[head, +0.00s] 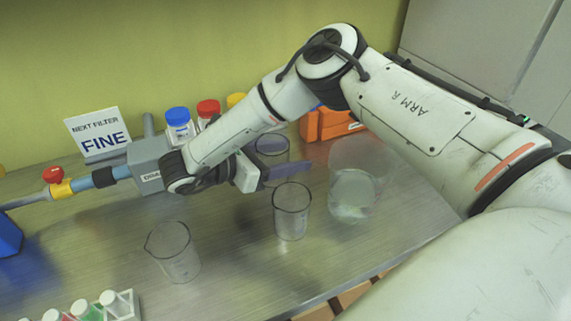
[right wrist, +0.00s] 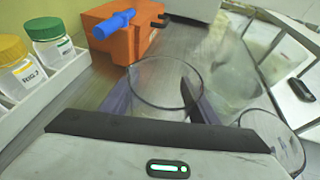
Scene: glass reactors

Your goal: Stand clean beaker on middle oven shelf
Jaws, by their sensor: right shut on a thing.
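My right gripper (head: 276,172) reaches over the bench from the right. It is shut on a clear glass beaker (head: 272,146), upright and partly hidden by the fingers in the head view. In the right wrist view this beaker (right wrist: 160,72) stands between the two fingers and looks empty. I cannot tell whether its base touches the bench. A similar beaker (head: 291,212) stands just in front of the gripper, and another with a spout (head: 173,253) stands at the front left. The oven and its middle shelf are not clearly identifiable. My left gripper is not in view.
A large glass vessel with liquid (head: 356,190) stands close right of the gripper. An orange box (head: 330,124) and capped bottles (head: 179,125) line the back. A grey piped box (head: 150,165), a "FINE" sign (head: 98,134) and a vial rack (head: 120,304) stand left.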

